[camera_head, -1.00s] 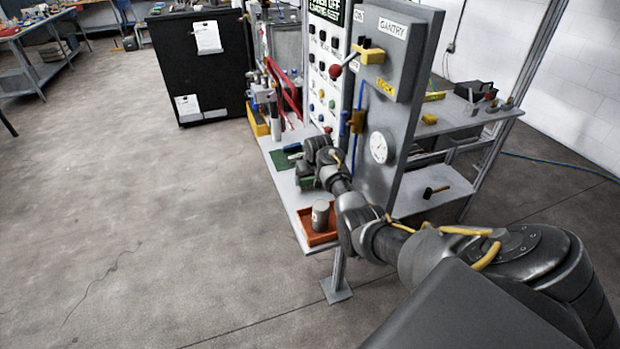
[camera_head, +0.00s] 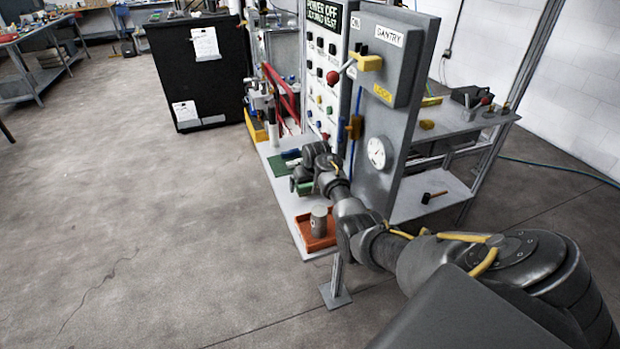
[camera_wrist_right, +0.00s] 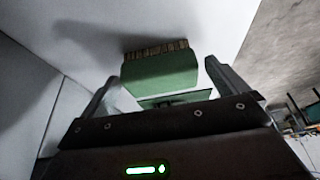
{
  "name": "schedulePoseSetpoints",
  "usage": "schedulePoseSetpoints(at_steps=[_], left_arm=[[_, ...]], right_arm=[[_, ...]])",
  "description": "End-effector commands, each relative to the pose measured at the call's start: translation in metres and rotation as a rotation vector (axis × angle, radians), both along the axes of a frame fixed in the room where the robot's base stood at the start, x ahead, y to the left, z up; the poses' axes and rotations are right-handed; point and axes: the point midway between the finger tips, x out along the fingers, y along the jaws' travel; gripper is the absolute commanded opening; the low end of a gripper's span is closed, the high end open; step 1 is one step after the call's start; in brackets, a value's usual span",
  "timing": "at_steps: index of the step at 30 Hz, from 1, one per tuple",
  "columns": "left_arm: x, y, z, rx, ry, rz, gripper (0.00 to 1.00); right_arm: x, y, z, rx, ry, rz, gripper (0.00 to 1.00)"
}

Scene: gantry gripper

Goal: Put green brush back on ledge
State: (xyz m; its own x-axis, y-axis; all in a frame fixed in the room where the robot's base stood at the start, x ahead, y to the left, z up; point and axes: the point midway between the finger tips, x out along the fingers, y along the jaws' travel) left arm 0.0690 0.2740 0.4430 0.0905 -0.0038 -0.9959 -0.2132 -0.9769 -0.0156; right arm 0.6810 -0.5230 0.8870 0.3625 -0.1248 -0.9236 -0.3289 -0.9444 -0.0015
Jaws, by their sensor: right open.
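The green brush (camera_wrist_right: 162,75) shows in the right wrist view between the two fingers of my right gripper (camera_wrist_right: 165,88). Its brown bristles point toward the top of that view, near a pale surface. The fingers stand apart on either side of it; whether either touches it I cannot tell. In the head view, the right gripper (camera_head: 300,178) is over the grey ledge (camera_head: 287,196), and the green brush (camera_head: 304,188) shows partly beneath it. The arm hides some of the ledge. My left gripper is not in view.
An orange tray (camera_head: 303,238) with a grey cup (camera_head: 319,222) stands at the ledge's near end. A green mat (camera_head: 281,168) and a blue item (camera_head: 290,154) lie beyond the gripper. The grey gantry panel (camera_head: 403,130) rises on the right. Open floor lies left.

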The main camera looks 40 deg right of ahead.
Motion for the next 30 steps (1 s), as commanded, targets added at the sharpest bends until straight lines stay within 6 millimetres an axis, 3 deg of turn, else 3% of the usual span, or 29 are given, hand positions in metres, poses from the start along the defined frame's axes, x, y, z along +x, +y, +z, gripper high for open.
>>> schedulePoseSetpoints(at_steps=[18, 30], left_arm=[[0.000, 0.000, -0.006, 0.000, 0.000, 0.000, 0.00], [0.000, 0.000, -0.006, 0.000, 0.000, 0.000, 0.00]], right_arm=[[-0.038, 0.014, 0.096, -0.001, -0.002, 0.000, 0.99], [-0.042, 0.015, 0.107, 0.000, 0.001, 0.000, 0.99]])
